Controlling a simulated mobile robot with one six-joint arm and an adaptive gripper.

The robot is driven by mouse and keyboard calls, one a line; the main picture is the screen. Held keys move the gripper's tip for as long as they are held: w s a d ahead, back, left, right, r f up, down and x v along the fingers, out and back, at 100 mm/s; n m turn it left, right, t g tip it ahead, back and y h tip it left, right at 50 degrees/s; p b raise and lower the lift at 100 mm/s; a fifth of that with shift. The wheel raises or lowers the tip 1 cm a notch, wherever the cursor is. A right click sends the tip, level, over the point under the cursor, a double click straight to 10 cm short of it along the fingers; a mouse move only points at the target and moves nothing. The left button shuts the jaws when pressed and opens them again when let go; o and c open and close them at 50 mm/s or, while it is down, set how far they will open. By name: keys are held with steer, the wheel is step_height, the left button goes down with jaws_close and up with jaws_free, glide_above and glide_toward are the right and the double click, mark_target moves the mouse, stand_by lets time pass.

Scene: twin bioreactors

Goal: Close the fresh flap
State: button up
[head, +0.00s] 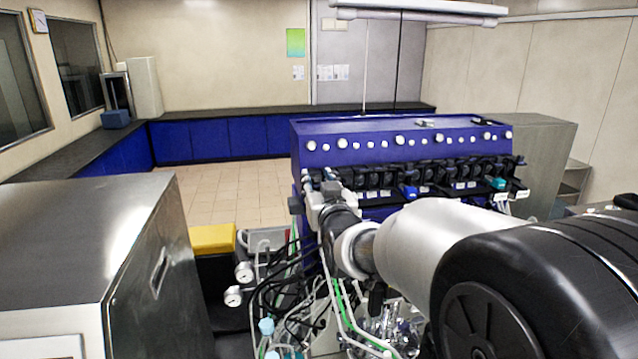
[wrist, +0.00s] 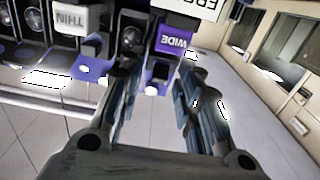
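A white label with upside-down letters, cut off by the top edge of the wrist view, seems to read FRESH; I take it as the fresh flap (wrist: 200,6). Its open or closed state cannot be told. Below it is a purple part labelled WIDE (wrist: 171,43), upside down, beyond my fingertips. In the head view my gripper (head: 322,190) is at the left end of the blue pump unit (head: 400,140), partly hidden by my wrist.
A row of black pump heads with flaps (head: 425,178) runs along the unit's front. A white THIN label (wrist: 68,17) is to the left in the wrist view. Cables and tubes (head: 290,300) hang below. A steel cabinet (head: 90,240) stands left. The tiled floor behind is clear.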

steer(key=c, duration=0.6)
steer(key=shift+f+b, duration=0.15)
steer(key=shift+b, duration=0.45)
steer(key=b, duration=0.2)
steer(key=shift+f+t+b, duration=0.2)
steer(key=shift+t+b, duration=0.1)
steer(key=shift+f+b, duration=0.1)
steer(key=shift+b, duration=1.1)
steer(key=shift+t, duration=0.3)
steer(key=shift+r, duration=0.25)
steer(key=o, duration=0.7)
